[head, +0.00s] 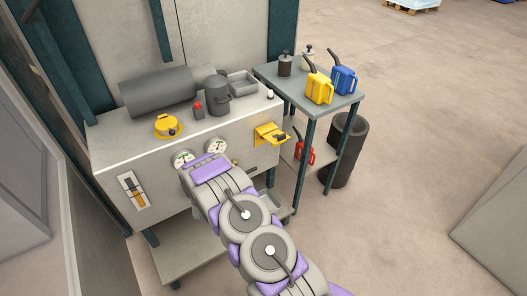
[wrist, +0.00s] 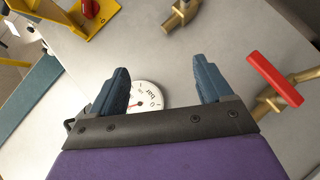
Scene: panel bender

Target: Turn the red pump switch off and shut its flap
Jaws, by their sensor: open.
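The yellow switch housing (head: 270,134) is on the right of the bench's front panel in the head view, its yellow flap apparently swung open and sticking out. In the wrist view the yellow housing (wrist: 75,22) is at the top left, cut by the frame edge. The red switch (wrist: 90,8) shows there, partly cut off, so its setting cannot be told. My gripper (wrist: 163,72) is open and empty, in front of the panel and apart from the switch. In the head view my arm hides the gripper's fingers.
A pressure gauge (wrist: 147,97) shows between and below my fingers. A red-handled brass valve (wrist: 275,78) is at the right and another brass fitting (wrist: 180,14) at the top. The side table (head: 338,104) with cans stands right of the bench.

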